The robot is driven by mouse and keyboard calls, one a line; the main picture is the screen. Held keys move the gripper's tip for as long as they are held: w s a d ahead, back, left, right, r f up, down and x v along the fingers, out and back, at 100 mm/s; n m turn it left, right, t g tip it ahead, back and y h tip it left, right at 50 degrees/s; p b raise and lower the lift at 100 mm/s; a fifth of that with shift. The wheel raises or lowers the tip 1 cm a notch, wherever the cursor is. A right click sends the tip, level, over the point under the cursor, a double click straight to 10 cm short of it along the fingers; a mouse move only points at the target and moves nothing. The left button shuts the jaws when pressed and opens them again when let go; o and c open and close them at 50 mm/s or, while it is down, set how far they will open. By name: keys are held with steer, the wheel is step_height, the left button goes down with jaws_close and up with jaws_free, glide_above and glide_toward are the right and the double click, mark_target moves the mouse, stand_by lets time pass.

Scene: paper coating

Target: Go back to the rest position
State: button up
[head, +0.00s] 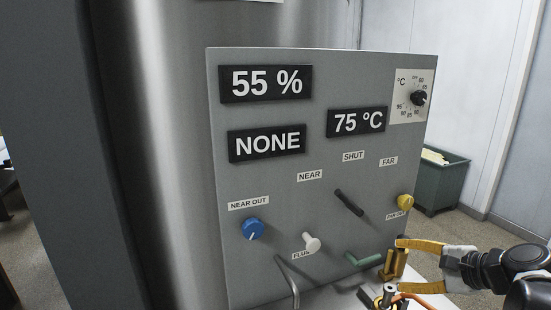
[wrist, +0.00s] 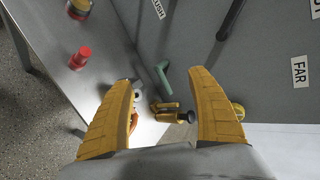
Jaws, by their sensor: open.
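My gripper (head: 395,262) is at the lower right of the head view, in front of the grey control panel (head: 290,195). Its two yellow fingers are apart. In the wrist view my gripper (wrist: 164,85) is also open. A small brass fitting with a dark end (wrist: 166,106) shows in the gap between the fingers; I cannot tell whether they touch it. A green lever (wrist: 163,77) lies beyond the gap, and it shows in the head view (head: 362,260) left of my gripper.
The panel carries a blue knob (head: 253,229), a white knob (head: 311,243), a black lever (head: 348,203), a yellow knob (head: 405,202) and a dial (head: 418,98). Displays read 55 %, NONE and 75 °C. A red knob (wrist: 80,57) is left in the wrist view. A green bin (head: 440,180) stands behind.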

steer(key=s+a+f+n+g+h, duration=0.2)
steer(key=s+a+n+h, duration=0.3)
steer(key=s+a+n, duration=0.7)
steer(key=shift+s+a+f+n+g+h, duration=0.3)
steer(key=shift+s+n+g, duration=0.2)
steer(key=shift+s+n, duration=1.5)
steer(key=shift+w, duration=0.25)
